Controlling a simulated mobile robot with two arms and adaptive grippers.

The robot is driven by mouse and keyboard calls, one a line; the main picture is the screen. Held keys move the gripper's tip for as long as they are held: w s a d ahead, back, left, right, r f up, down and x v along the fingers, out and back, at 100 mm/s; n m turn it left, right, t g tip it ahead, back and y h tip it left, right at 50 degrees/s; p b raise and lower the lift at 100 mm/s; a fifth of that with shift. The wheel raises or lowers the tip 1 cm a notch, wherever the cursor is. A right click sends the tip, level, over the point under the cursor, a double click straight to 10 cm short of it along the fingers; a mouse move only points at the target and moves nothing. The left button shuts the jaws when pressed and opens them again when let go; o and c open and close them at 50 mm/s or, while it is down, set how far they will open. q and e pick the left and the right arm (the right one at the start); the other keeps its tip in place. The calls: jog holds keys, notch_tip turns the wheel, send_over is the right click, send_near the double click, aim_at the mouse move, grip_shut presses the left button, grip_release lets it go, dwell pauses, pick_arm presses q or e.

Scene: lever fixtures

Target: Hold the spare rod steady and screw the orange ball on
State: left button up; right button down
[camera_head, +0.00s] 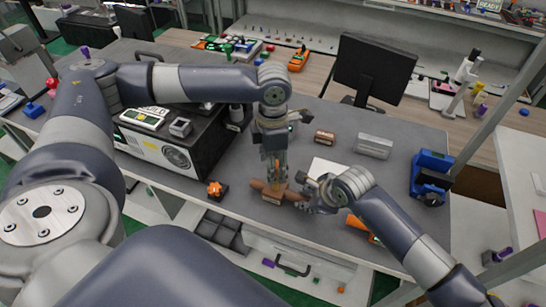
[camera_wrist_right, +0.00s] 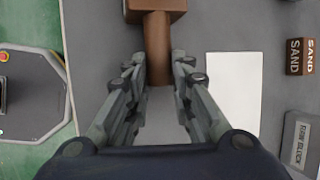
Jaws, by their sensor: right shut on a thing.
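In the right wrist view the rod (camera_wrist_right: 158,50) runs from the block (camera_wrist_right: 155,8) down between the fingers. My right gripper (camera_head: 308,195) is shut on the rod's right end; it also shows in the right wrist view (camera_wrist_right: 160,75). My left gripper (camera_head: 276,178) points down just above the rod and block. A bit of orange shows between its fingers, too small to tell as a ball, and its grip is unclear.
An orange knob-like piece on a dark base (camera_head: 217,190) stands left of the block. A white sheet (camera_head: 328,168), a brown SAND block (camera_head: 324,137), a grey block (camera_head: 373,146) and a blue device (camera_head: 431,176) lie to the right. A large black machine (camera_head: 185,140) stands left.

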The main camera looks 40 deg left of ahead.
aim_at(278, 165)
pick_arm(q)
jog(key=shift+r, duration=0.1)
jog(key=shift+r, duration=1.4)
jog(key=n, duration=0.4)
jog(key=shift+s+d+n, duration=0.15)
jog(key=shift+n, duration=0.25)
jog(key=n, duration=0.6)
jog(key=shift+d, duration=0.25)
jog(key=n, duration=0.6)
jog(key=shift+d, duration=0.2)
jog(key=n, duration=0.6)
jog(key=shift+w+d, duration=0.1)
jog(key=shift+w, duration=0.2)
jog(key=shift+f, duration=0.1)
